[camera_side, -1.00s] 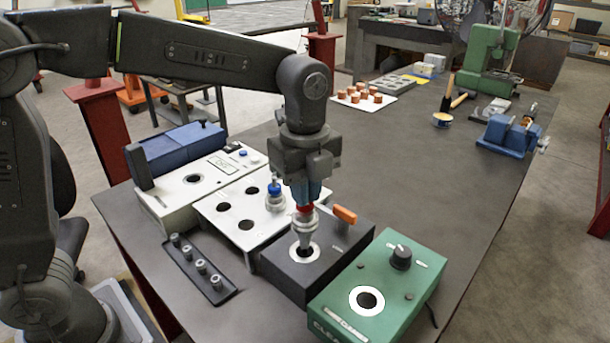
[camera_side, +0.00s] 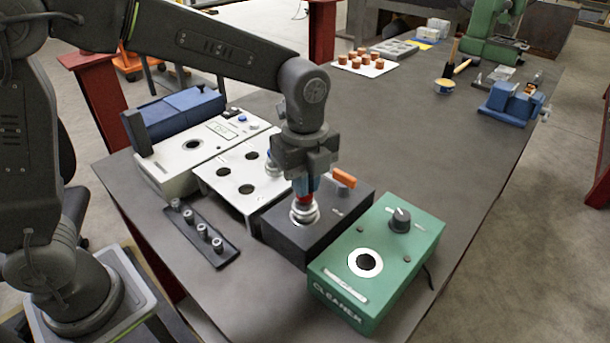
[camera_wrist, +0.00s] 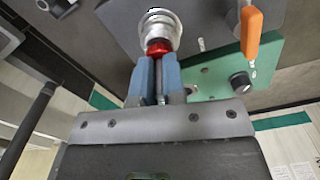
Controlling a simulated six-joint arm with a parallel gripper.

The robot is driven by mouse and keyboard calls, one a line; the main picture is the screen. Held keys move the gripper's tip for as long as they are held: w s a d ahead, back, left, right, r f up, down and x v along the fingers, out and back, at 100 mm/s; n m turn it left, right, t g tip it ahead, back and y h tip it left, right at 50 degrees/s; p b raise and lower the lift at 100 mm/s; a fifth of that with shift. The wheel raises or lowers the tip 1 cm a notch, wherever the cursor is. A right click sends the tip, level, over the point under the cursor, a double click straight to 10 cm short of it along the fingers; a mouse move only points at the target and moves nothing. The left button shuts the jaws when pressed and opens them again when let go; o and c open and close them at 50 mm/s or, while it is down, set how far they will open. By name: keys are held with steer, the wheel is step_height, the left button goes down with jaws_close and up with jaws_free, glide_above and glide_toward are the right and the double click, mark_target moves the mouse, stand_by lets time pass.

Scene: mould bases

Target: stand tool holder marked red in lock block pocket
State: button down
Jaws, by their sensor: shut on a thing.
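The tool holder marked red (camera_side: 304,209) has a metal body with a red band at its upper end. It stands upright in the pocket of the dark lock block (camera_side: 325,229), its taper hidden in the hole. My gripper (camera_side: 306,187) is above it, with its blue fingers shut on the upper end at the red band. In the wrist view the holder's metal flange and red band (camera_wrist: 158,46) show beyond the blue fingers (camera_wrist: 155,76). The lock block has an orange lever (camera_side: 344,177) at its back. Whether the holder is fully seated I cannot tell.
A green cleaner box (camera_side: 378,258) stands right of the lock block. A white rack with holes (camera_side: 224,172) stands left, with another holder (camera_side: 271,160) partly behind my gripper. A dark strip with several studs (camera_side: 203,235) lies in front.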

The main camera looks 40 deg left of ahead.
steer(key=c, duration=1.1)
jaws_free()
step_height(320, 180, up, 14)
steer(key=shift+f, duration=0.1)
steer(key=s+a+f+n+t, duration=0.2)
steer(key=s+a+n, duration=0.2)
steer(key=n, duration=0.3)
steer(key=s+a+f+n+t, duration=0.1)
steer(key=s+a+f+n, duration=0.1)
steer(key=s+a+n, duration=0.2)
steer(key=s+a+f+n+t, duration=0.2)
steer(key=s+a+f+n, duration=0.1)
steer(key=s+n, duration=0.5)
steer(key=shift+s+a+n+t, duration=0.35)
steer(key=shift+a+n, duration=0.4)
steer(key=shift+n, duration=0.15)
